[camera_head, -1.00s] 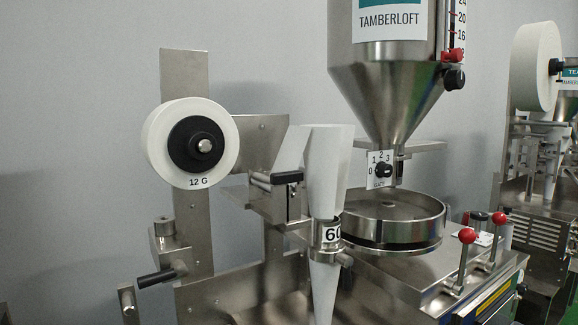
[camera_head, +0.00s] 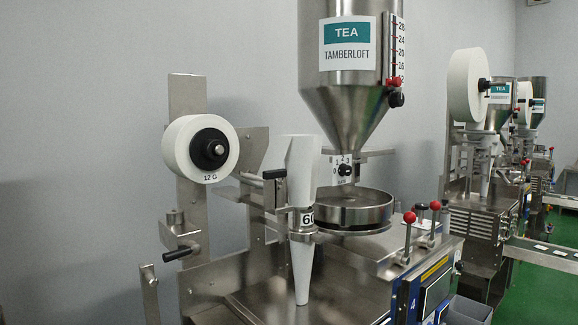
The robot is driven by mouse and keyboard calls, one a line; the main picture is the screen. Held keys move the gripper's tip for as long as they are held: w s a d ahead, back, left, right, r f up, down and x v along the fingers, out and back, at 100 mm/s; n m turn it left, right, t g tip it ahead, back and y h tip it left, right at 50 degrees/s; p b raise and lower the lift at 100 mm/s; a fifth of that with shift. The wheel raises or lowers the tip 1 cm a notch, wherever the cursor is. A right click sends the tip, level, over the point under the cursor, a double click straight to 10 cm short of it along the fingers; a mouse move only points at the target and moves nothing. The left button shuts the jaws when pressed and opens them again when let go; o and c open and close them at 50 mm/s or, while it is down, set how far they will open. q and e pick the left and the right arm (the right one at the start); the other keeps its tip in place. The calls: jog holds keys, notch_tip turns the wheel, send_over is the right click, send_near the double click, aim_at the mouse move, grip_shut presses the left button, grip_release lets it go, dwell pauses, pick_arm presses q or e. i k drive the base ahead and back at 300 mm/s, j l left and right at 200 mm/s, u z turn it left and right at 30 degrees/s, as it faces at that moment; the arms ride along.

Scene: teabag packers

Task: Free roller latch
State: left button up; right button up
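A small metal roller bracket (camera_head: 276,195) with a black-topped part (camera_head: 274,174) sits between the white paper roll (camera_head: 184,150) and the white paper tube. Paper hides part of it. I cannot tell whether this black part is the roller latch or whether it is engaged. Lower left, a metal block carries a black handle (camera_head: 178,254) pointing left. The white paper tube (camera_head: 300,165) passes down through a ring with a number label, partly hidden, and tapers below it. Neither of my grippers is in view.
A steel hopper (camera_head: 348,110) labelled TEA stands above a round dosing pan (camera_head: 350,209). Red-knobbed levers (camera_head: 409,218) rise at the machine's right. Similar machines (camera_head: 478,185) stand farther right, beside a green floor (camera_head: 530,275). The grey wall at left is bare.

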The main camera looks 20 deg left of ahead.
aim_at(278, 173)
jog(key=k+z, duration=0.4)
jog(key=k+l+z, duration=0.4)
jog(key=k+j, duration=0.1)
